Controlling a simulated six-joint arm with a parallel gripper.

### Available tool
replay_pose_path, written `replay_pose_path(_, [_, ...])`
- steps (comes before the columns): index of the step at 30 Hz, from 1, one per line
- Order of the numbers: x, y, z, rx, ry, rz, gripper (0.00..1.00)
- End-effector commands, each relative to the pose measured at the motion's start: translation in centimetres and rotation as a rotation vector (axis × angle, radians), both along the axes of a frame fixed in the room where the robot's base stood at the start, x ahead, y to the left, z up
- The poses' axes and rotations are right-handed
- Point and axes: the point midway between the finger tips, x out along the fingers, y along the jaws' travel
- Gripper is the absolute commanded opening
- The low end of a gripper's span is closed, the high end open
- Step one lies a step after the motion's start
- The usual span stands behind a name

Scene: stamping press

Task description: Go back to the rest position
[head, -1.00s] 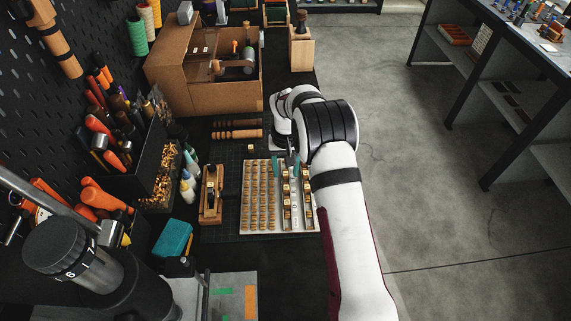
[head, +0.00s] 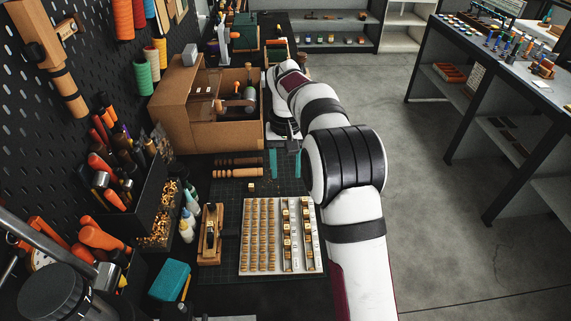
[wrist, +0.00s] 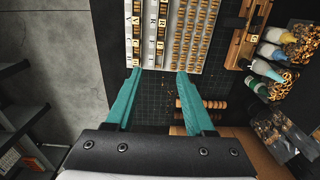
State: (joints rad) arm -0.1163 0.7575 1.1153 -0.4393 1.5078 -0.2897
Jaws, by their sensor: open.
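My gripper (head: 286,163) hangs over the dark cutting mat, beyond the far edge of the letter tray. Its two teal fingers are apart with nothing between them; they also show open in the wrist view (wrist: 158,75). The white tray (head: 281,271) holds rows of small brass-coloured stamp blocks, with some blocks set in the lettered strips on its right side. A single small block (head: 251,187) lies on the mat beyond the tray. My white arm reaches along the right side of the bench.
A wooden holder (head: 211,235) stands left of the tray, with a teal block (head: 170,280) nearer. Wooden-handled tools (head: 238,168) lie behind the mat, before a cardboard box (head: 185,115). A pegboard with tools lines the left. Open floor (head: 430,220) lies right.

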Motion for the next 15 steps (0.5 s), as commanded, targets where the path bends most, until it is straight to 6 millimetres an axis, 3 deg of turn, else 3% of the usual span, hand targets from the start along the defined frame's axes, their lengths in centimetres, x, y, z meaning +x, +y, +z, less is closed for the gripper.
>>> replay_pose_path(5, [-0.2,0.0,0.2,0.001,0.000,-0.003,0.54])
replay_pose_path(8, [-2.6,-0.5,2.5,0.015,0.000,-0.039,0.54])
replay_pose_path(11, [-9.4,-1.6,6.5,0.046,0.006,-0.126,0.54])
replay_pose_path(12, [-13.0,-2.0,7.7,0.061,0.011,-0.168,0.54])
replay_pose_path(15, [-22.1,-2.6,8.6,0.096,0.025,-0.271,0.54])
